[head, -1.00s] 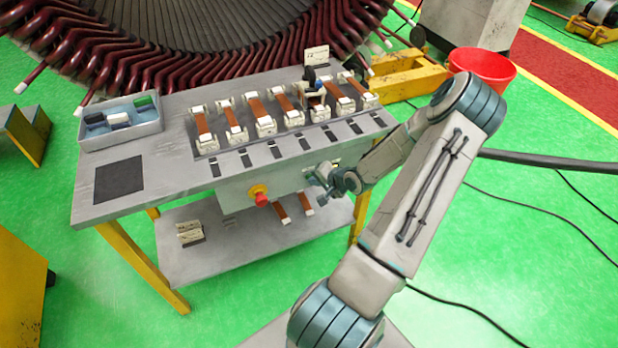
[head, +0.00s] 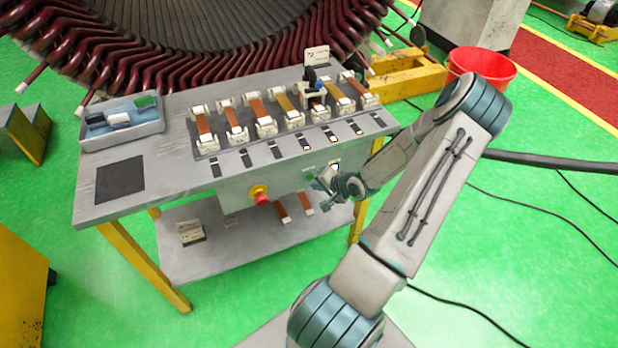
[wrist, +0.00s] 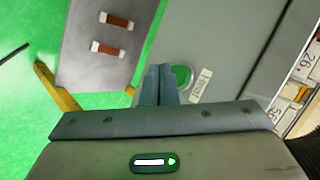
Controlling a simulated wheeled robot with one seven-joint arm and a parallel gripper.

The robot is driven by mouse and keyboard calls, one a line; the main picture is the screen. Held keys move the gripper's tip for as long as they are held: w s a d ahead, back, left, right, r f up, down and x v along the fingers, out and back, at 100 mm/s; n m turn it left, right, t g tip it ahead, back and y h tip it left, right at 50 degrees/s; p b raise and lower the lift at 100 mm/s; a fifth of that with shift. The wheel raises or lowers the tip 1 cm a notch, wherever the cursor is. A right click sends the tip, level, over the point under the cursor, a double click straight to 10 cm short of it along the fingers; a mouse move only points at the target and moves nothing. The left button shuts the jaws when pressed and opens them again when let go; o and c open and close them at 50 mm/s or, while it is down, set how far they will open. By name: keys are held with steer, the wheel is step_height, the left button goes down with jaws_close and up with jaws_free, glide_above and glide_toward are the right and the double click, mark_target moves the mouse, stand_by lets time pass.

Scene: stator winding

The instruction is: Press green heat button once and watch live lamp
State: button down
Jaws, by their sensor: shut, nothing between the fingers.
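The green heat button (wrist: 181,77) is on the grey front panel of the bench, beside a small white label (wrist: 201,84). The button also shows in the head view (head: 310,175). My gripper (wrist: 159,70) is shut and empty, its fingertips just left of the button in the wrist view and partly over its edge. I cannot tell if they touch it. In the head view my gripper (head: 328,184) is in front of the panel. A bright pale spot (head: 335,167) shows beside it; I cannot tell if it is the live lamp. Small yellow-orange lights (head: 306,148) glow at three right-hand dark strips.
A red knob (head: 261,196) on a yellow base sticks out of the panel to the left. The bench top (head: 150,200) carries a row of brown and yellowish bars in white clamps. A blue-grey tray (head: 121,123) sits at its left. A lower shelf (head: 225,243) lies below.

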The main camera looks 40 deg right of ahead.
steer(key=s, duration=0.2)
steer(key=s+a+p, duration=0.1)
steer(key=s, duration=0.1)
steer(key=shift+s, duration=0.25)
steer(key=shift+r, duration=0.1)
stand_by(0.7)
steer(key=a+r+n+g+h, duration=0.2)
steer(key=a+r+n+g, duration=0.15)
steer(key=r, duration=0.65)
steer(key=a+r+n+g+h, duration=0.25)
steer(key=a+r+n, duration=0.25)
steer(key=r, duration=0.5)
steer(key=s+a+r+n+y, duration=0.1)
steer(key=s+a+r+n, duration=0.1)
steer(key=s+a+r, duration=0.4)
steer(key=s+a+r+n+y, duration=0.2)
steer(key=s+a+r, duration=0.3)
steer(key=a, duration=0.7)
step_height(320, 180, up, 2)
steer(key=shift+s+a+r+n, duration=0.15)
steer(key=shift+s+n, duration=0.2)
steer(key=shift+n, duration=0.3)
